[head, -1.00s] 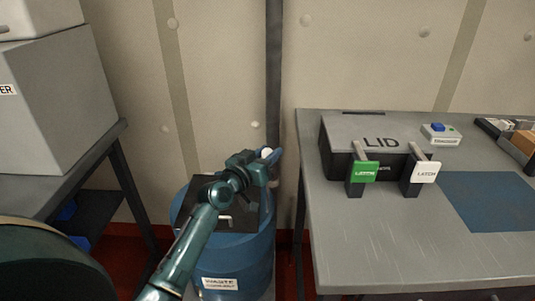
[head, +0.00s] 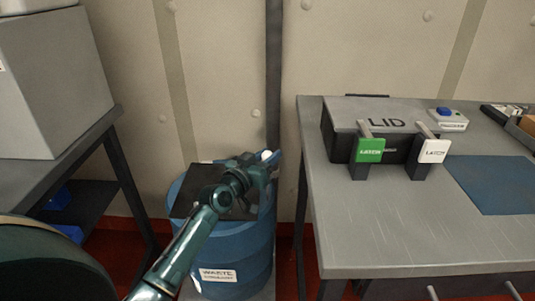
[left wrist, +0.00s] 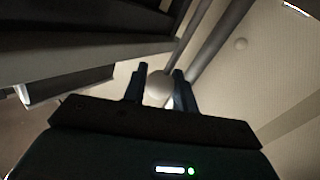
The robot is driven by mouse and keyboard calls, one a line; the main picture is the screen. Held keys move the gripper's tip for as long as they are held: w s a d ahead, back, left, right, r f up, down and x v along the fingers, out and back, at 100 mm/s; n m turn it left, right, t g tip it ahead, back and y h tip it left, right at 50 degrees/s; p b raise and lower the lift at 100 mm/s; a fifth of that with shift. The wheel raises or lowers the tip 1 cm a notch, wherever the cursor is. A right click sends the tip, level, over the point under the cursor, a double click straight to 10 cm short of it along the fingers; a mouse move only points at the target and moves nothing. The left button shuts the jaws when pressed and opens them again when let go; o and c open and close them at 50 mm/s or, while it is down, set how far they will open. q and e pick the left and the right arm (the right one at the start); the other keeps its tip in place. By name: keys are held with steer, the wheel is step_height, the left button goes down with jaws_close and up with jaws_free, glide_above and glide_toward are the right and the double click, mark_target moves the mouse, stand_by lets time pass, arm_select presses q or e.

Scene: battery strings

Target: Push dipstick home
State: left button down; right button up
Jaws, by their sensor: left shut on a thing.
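My left gripper (head: 270,159) is above the right rim of a blue waste drum, close to the dark pipe on the wall. It is shut on a pale round knob (head: 266,155). In the left wrist view the knob (left wrist: 158,88) sits between the two dark fingers of the left gripper (left wrist: 158,80). I cannot tell whether this knob belongs to the dipstick; no dipstick shaft shows clearly. My right gripper is not in view.
The blue drum (head: 238,252) has a dark square plate (head: 190,188) on top. A grey table (head: 400,235) at right carries the lid box (head: 350,110), a green latch (head: 370,150), a white latch (head: 433,151) and a blue mat (head: 495,185). A shelf bench (head: 75,150) stands left.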

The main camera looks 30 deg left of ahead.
arm_select(q)
step_height(320, 180, down, 6)
steer(key=b, duration=0.3)
steer(key=shift+f+b, duration=0.2)
steer(key=shift+b, duration=0.15)
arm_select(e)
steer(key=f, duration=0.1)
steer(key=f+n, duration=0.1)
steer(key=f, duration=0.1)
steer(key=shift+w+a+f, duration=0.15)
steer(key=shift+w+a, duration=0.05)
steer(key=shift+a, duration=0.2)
arm_select(q)
steer(key=c, duration=1.1)
jaws_free()
steer(key=shift+c, duration=0.2)
steer(key=shift+r, duration=0.1)
steer(key=shift+s, duration=0.15)
steer(key=s, duration=0.4)
steer(key=s+a+p, duration=0.1)
steer(key=s, duration=0.7)
steer(key=shift+s+a+p, duration=0.35)
steer(key=shift+s+a, duration=0.05)
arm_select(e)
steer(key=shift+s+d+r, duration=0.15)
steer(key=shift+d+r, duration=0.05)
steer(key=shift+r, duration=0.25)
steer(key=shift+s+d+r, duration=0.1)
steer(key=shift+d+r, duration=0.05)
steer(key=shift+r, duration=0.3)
